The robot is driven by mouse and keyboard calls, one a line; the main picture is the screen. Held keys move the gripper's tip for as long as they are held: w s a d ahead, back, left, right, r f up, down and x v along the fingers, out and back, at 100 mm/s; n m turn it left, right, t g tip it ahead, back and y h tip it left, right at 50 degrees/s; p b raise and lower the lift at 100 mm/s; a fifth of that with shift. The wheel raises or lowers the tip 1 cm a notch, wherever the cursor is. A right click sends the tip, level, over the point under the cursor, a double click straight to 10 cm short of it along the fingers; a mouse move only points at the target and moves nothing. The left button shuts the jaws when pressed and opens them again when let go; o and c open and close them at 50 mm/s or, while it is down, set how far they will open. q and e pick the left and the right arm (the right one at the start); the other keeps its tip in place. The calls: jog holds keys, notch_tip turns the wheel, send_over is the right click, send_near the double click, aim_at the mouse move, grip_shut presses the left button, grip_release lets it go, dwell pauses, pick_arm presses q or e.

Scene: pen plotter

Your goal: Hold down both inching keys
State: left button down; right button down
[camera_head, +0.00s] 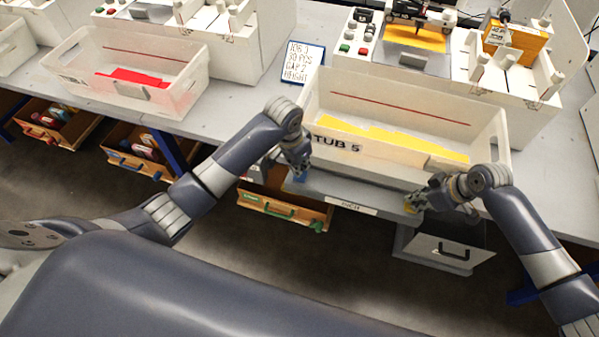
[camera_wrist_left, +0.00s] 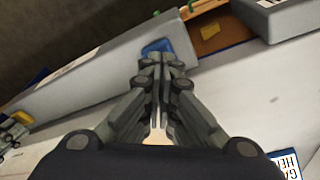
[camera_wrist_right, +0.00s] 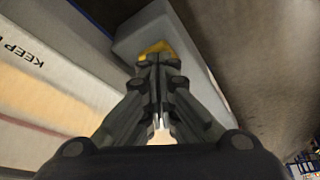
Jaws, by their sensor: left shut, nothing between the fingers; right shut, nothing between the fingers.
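The grey bar with the "INCH" label (camera_head: 349,207) runs along the table front below tub 5. The blue key (camera_wrist_left: 157,46) is at one end of the bar, and the yellow key (camera_wrist_right: 157,48) is at the other. My left gripper (camera_head: 302,172) is shut and empty, its fingertips at the blue key and partly covering it. My right gripper (camera_head: 415,202) is shut and empty, its fingertips at the yellow key and partly covering it. Both sets of fingertips look to be touching or very close. I cannot tell whether either key is pressed down.
Tub 5 (camera_head: 335,143), with yellow pieces inside, stands just behind the bar. A job sign (camera_head: 302,62) is to its left. The plotter (camera_head: 417,35) is behind. An open drawer (camera_head: 285,208) and a grey box (camera_head: 440,252) are below the table edge.

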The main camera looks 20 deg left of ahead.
pick_arm(q)
jog(key=shift+f, duration=0.1)
jog(key=shift+f, duration=0.95)
dwell(1.1)
dwell(0.7)
jog(key=shift+r, duration=3.55)
